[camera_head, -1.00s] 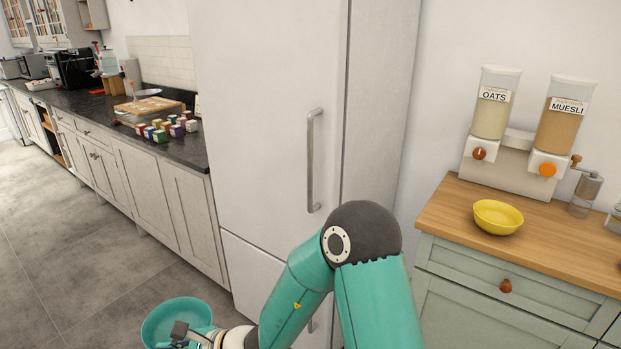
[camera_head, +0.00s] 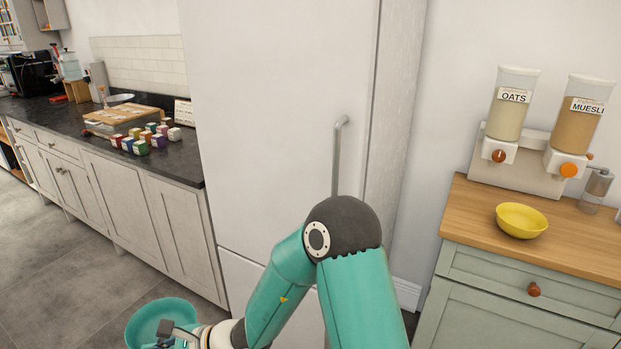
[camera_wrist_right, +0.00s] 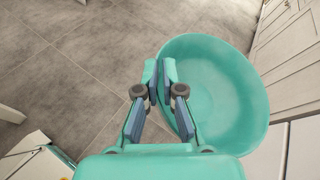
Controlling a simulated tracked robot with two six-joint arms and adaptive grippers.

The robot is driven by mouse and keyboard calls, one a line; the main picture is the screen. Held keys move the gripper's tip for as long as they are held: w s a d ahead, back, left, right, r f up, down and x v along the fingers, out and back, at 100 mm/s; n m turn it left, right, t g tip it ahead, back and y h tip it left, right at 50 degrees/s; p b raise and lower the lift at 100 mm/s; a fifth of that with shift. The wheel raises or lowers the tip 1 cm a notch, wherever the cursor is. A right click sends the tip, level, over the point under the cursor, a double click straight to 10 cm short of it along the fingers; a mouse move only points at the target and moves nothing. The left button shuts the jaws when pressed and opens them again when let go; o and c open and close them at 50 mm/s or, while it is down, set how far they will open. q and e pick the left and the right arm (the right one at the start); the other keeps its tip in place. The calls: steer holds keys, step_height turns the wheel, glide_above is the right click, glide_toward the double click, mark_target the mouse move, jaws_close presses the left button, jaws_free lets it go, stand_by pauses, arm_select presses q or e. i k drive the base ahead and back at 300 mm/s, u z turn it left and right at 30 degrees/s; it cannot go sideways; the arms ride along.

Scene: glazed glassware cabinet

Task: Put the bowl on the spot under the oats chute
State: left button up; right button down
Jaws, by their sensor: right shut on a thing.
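The counter just below that chute looks bare. My left gripper is not in view.
A yellow bowl (camera_head: 521,220) sits on the counter in front of the dispensers. The muesli dispenser (camera_head: 579,120) is right of the oats, with a grinder (camera_head: 596,190) beside it. The fridge (camera_head: 275,120) stands left of the counter. Several small coloured boxes (camera_head: 140,146) are on the dark worktop.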

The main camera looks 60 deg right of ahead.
mark_target(483, 199)
steer(key=u, duration=2.15)
steer(key=i, duration=0.1)
steer(key=z, duration=3.25)
